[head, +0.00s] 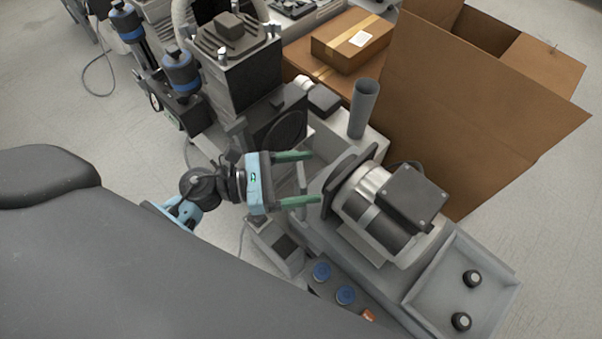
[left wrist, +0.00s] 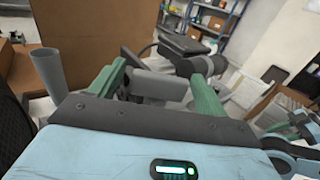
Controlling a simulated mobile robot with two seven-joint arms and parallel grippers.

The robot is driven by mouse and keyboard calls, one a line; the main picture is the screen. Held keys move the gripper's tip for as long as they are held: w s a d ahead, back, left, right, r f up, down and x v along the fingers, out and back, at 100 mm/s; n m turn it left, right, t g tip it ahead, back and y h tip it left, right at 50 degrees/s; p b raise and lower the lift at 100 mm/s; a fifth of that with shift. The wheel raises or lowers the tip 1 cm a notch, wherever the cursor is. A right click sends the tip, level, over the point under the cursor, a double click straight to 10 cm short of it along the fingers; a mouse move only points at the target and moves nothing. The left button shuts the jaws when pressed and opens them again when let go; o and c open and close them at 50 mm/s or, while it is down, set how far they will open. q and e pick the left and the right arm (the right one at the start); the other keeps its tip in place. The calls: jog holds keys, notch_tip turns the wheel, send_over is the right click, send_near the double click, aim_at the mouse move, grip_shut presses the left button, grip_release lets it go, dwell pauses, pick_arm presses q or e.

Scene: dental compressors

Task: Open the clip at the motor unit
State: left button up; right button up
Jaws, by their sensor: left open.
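The motor unit (head: 385,212) is a silver and dark cylinder with a black box on its side, set on a grey base right of centre in the head view. Part of it shows between my fingers in the left wrist view (left wrist: 160,86). My left gripper (head: 314,178) has two green fingers, spread open with nothing between them. It points right at the motor unit's left end, close to its dark flange; I cannot tell whether it touches. The fingers also frame the left wrist view (left wrist: 158,80). I cannot make out the clip clearly.
A grey cup (head: 364,108) stands upright behind the motor unit. A large open cardboard box (head: 480,100) is at the back right. A grey tray (head: 430,290) with two black knobs is at the front right. Dark machinery (head: 238,70) stands behind my left gripper.

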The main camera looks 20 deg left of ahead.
pick_arm(q)
jog(key=shift+c, duration=0.3)
jog(key=c, duration=0.7)
jog(key=shift+c, duration=1.1)
pick_arm(e)
jog(key=shift+s, duration=0.35)
